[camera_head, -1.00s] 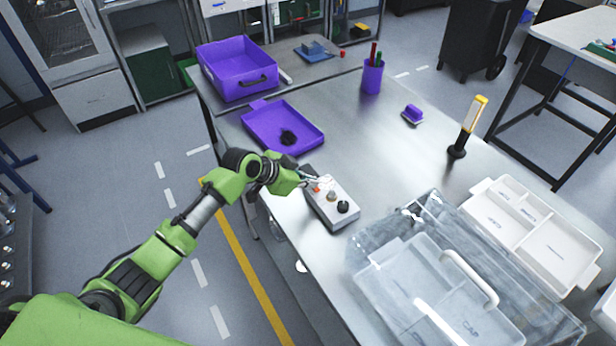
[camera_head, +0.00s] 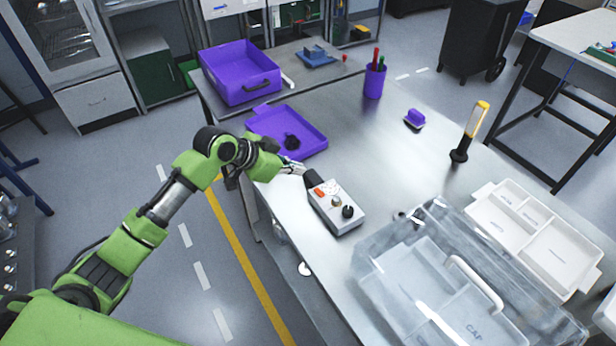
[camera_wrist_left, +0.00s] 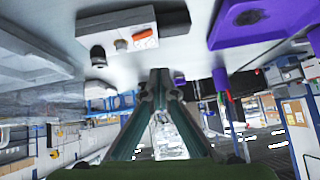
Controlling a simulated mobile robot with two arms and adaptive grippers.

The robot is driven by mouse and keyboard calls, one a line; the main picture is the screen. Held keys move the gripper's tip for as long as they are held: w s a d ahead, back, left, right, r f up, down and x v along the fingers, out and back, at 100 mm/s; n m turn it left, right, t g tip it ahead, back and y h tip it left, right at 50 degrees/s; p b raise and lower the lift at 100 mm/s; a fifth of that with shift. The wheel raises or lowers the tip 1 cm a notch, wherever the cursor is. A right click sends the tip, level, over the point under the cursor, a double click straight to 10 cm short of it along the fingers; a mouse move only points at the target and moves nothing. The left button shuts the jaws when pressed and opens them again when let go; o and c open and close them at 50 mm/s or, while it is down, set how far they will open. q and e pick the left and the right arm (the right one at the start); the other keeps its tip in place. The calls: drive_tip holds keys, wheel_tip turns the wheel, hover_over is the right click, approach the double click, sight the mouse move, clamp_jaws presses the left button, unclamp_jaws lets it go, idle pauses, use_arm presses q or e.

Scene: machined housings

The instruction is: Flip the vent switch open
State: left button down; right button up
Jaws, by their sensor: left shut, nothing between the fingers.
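A grey control box (camera_head: 333,218) with a dark far end lies on the metal bench. It carries an orange rocker switch (camera_head: 320,192), a small metallic knob and a black knob (camera_head: 348,211). In the wrist view the box (camera_wrist_left: 118,22) is at the top, with the orange switch (camera_wrist_left: 143,35) and black knob (camera_wrist_left: 97,55) visible. The switch's labels are too small to read. My left gripper (camera_head: 301,169) is beside the box's far end, apart from the switch. Its fingers (camera_wrist_left: 160,75) are shut and empty. My right gripper is not in view.
A purple tray (camera_head: 312,142) with a black part lies just beyond the left gripper. A purple bin (camera_head: 225,90) stands farther back. A transparent case (camera_head: 385,240) and a white divided tray (camera_head: 570,270) lie to the right. The bench centre is clear.

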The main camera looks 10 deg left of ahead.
use_arm(q)
drive_tip(key=v, duration=0.3)
drive_tip(key=shift+w+a+r, duration=0.15)
drive_tip(key=shift+a, duration=0.15)
drive_tip(key=shift+d, duration=0.1)
